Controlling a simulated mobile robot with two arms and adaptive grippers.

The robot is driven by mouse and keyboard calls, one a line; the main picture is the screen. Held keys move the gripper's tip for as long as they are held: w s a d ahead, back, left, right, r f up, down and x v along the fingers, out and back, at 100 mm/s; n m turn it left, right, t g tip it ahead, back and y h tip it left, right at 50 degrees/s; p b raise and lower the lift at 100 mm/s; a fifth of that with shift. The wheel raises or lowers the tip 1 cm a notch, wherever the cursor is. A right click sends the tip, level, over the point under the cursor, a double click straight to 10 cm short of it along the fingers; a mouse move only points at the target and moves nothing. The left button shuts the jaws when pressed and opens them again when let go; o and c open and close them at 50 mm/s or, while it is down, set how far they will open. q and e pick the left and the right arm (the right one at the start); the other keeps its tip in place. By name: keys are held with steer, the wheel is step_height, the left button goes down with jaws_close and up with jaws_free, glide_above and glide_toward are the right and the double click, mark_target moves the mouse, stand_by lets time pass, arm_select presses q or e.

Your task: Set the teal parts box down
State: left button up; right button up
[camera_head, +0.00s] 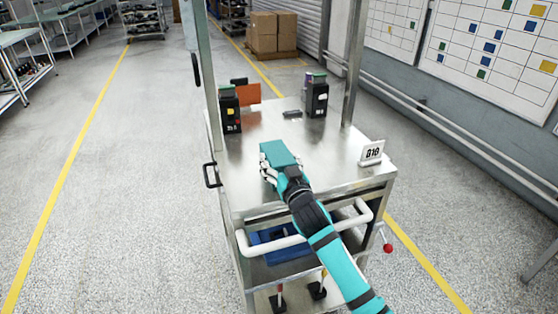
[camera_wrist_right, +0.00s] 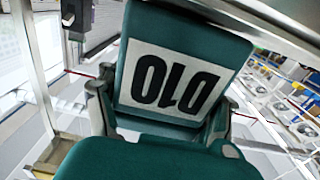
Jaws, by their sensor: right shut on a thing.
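The teal parts box (camera_head: 279,152) is in the fingers of my right gripper (camera_head: 270,172), over the near left part of the steel cart top (camera_head: 325,150). I cannot tell from the head view whether the box touches the cart top or is held just above it. In the right wrist view the box (camera_wrist_right: 185,28) fills the middle, with a white label reading D10 upside down. The right gripper's fingers (camera_wrist_right: 160,112) are on both sides of it. My left gripper is not in view.
A black breaker unit (camera_head: 229,112) stands at the cart's back left, another (camera_head: 316,98) at the back right. An orange panel (camera_head: 247,94) is behind the left one. A white number sign (camera_head: 371,152) stands at the right edge. The cart top's middle is clear.

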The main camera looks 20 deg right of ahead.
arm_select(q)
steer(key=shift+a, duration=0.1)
arm_select(e)
steer(key=shift+r, duration=0.1)
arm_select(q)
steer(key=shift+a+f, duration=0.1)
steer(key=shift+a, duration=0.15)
arm_select(e)
steer(key=o, duration=1.5)
steer(key=shift+f, duration=0.2)
steer(key=shift+r, duration=0.2)
steer(key=shift+s+f, duration=0.15)
steer(key=shift+s, duration=0.15)
arm_select(q)
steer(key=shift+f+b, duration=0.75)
steer(key=shift+b, duration=0.1)
arm_select(e)
steer(key=s, duration=1.1)
steer(key=shift+s+d, duration=0.1)
steer(key=shift+s, duration=0.15)
